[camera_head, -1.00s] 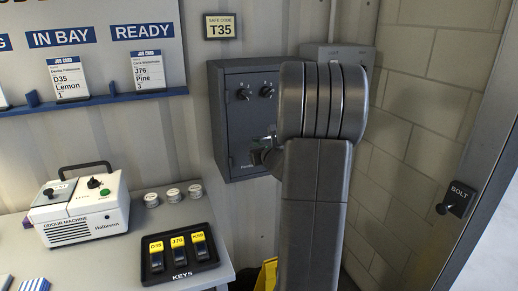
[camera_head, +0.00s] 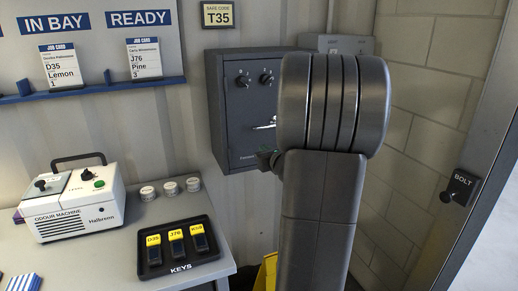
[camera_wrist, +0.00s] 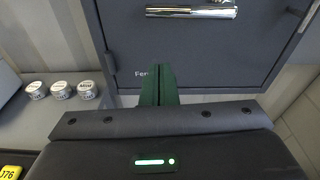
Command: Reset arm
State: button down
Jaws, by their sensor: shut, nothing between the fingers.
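My arm stands upright in front of the wall safe in the head view and hides the safe's right part. My gripper (camera_wrist: 160,85) shows in the wrist view with its dark green fingers together and nothing between them. It points at the lower part of the safe door, below the silver handle (camera_wrist: 191,12). In the head view only a small part of my gripper (camera_head: 266,158) shows, at the left of my arm near the safe's lower edge. The grey safe (camera_head: 240,105) is shut, with two dials above its handle.
The bench at left holds the odour machine (camera_head: 75,202), several small tins (camera_head: 170,188) and a black key tray (camera_head: 183,277) with keys tagged D35, J76 and K59. A job-card board (camera_head: 90,88) hangs above. A bolt (camera_head: 447,196) is on the door frame at right.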

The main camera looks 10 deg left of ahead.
jog(key=shift+v, duration=1.85)
jog(key=shift+f, duration=0.1)
jog(key=x, duration=0.3)
jog(key=p+x, duration=0.1)
jog(key=x, duration=0.2)
jog(key=r+p+x, duration=0.1)
jog(key=x, duration=0.3)
jog(key=shift+a, duration=0.25)
jog(key=shift+r+p, duration=0.45)
jog(key=shift+p, duration=0.1)
jog(key=shift+s+d+r+p, duration=0.15)
jog(key=shift+r+p, duration=0.2)
jog(key=shift+r, duration=0.1)
jog(key=shift+s+d+r+p, duration=0.15)
jog(key=shift+r+p, duration=0.15)
jog(key=shift+r, duration=0.1)
